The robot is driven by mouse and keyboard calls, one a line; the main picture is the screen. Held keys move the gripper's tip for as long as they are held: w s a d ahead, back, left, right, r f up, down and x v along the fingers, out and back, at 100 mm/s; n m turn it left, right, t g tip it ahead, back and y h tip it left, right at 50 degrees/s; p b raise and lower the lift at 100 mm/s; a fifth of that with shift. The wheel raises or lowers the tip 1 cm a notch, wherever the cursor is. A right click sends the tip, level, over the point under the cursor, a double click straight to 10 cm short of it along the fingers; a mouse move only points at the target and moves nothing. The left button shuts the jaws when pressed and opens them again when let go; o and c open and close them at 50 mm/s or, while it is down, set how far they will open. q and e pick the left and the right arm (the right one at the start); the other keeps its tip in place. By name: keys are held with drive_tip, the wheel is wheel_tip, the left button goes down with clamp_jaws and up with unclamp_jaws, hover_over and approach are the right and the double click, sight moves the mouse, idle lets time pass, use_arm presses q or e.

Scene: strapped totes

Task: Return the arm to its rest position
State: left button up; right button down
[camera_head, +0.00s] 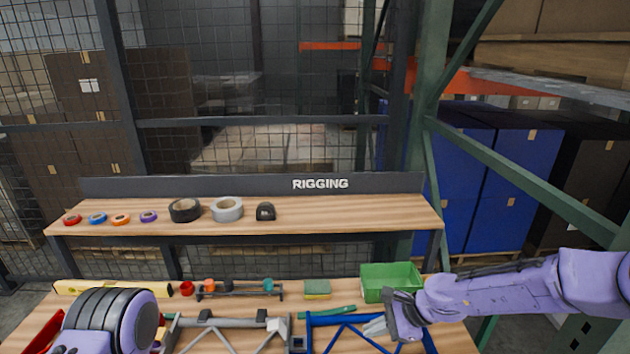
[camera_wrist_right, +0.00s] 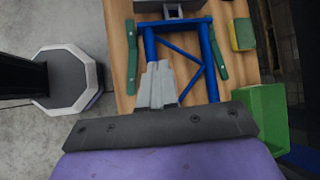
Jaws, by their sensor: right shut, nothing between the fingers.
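My right arm (camera_head: 500,292) reaches in from the right in the head view. My right gripper (camera_head: 374,328) is shut and empty, with its pale fingers at the right part of a blue tubular frame (camera_head: 330,321) on the bench. In the right wrist view the closed fingers (camera_wrist_right: 157,84) lie across the view of the same blue frame (camera_wrist_right: 211,62); whether they touch it I cannot tell. Part of my left arm (camera_head: 112,318) shows at the lower left of the head view; its gripper is not visible.
A green bin (camera_head: 391,277) stands beside my right gripper, and a green-yellow sponge (camera_head: 317,289) is left of it. Green strips (camera_wrist_right: 132,56) flank the blue frame. A grey frame (camera_head: 225,323) is further left. The raised shelf (camera_head: 330,213) holds tape rolls behind.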

drive_tip(key=s+d+f+n+t+h+b, duration=0.1)
drive_tip(key=s+d+f+n+h+b, duration=0.2)
drive_tip(key=s+f, duration=0.5)
drive_tip(key=s+d+f+n+t+h+b, duration=0.25)
drive_tip(key=d+f+h, duration=0.3)
drive_tip(key=f, duration=0.65)
drive_tip(key=s+d+f+n+g+h+b, duration=0.1)
drive_tip(key=s+d+f+b, duration=0.1)
drive_tip(key=s, duration=0.5)
drive_tip(key=s+d+f+n+b, duration=0.2)
drive_tip(key=s+d+f+b, duration=0.1)
drive_tip(key=s+f, duration=0.4)
drive_tip(key=s+d+f+n+g+h+b, duration=0.1)
drive_tip(key=s+d+f+b, duration=0.2)
drive_tip(key=s, duration=0.6)
drive_tip(key=shift+f+g+h+b, duration=0.35)
drive_tip(key=shift+f+b, duration=0.35)
